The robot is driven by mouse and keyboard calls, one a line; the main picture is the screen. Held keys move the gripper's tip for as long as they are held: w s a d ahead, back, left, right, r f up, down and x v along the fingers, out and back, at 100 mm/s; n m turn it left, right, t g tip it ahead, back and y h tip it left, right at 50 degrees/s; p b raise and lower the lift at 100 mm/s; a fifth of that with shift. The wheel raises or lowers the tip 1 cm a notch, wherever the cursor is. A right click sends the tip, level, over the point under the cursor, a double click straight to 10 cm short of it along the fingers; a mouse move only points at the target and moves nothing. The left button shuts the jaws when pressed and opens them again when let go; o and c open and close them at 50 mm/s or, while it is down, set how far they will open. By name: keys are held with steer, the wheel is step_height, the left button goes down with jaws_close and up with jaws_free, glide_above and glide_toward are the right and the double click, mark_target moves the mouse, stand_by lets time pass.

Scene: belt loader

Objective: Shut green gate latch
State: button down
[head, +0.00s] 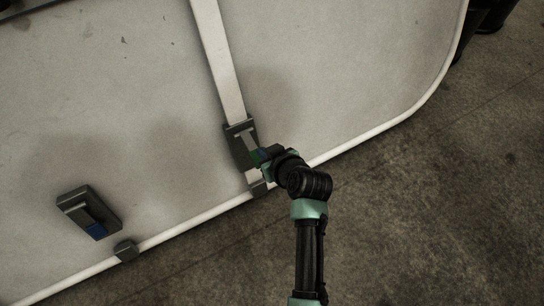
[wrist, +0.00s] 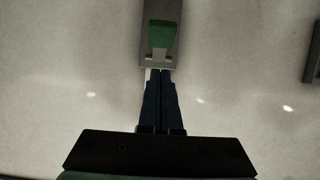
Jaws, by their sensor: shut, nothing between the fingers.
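The green gate latch is a grey housing with a green lever. In the wrist view the green lever (wrist: 160,36) lies along the grey housing (wrist: 152,9), straight ahead of my gripper (wrist: 160,72). My gripper is shut and empty, its fingertips at the near end of the housing. I cannot tell whether they touch it. In the head view the latch housing (head: 237,142) sits at the lower end of a white strip on the pale panel, and my gripper (head: 260,156) is at its right side, partly covering the green part.
A second grey latch with a blue end (head: 96,230) sits on the panel (head: 150,100) at the lower left. Small dark brackets (head: 125,251) sit on the panel's white rim. Bare concrete floor (head: 440,200) lies to the right.

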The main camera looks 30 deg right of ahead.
mark_target(257, 156)
steer(key=f+b, duration=0.1)
steer(key=f, duration=0.1)
steer(key=w+f+b, duration=0.1)
steer(key=f, duration=0.2)
steer(key=shift+w+b, duration=0.15)
steer(key=shift+b, duration=0.2)
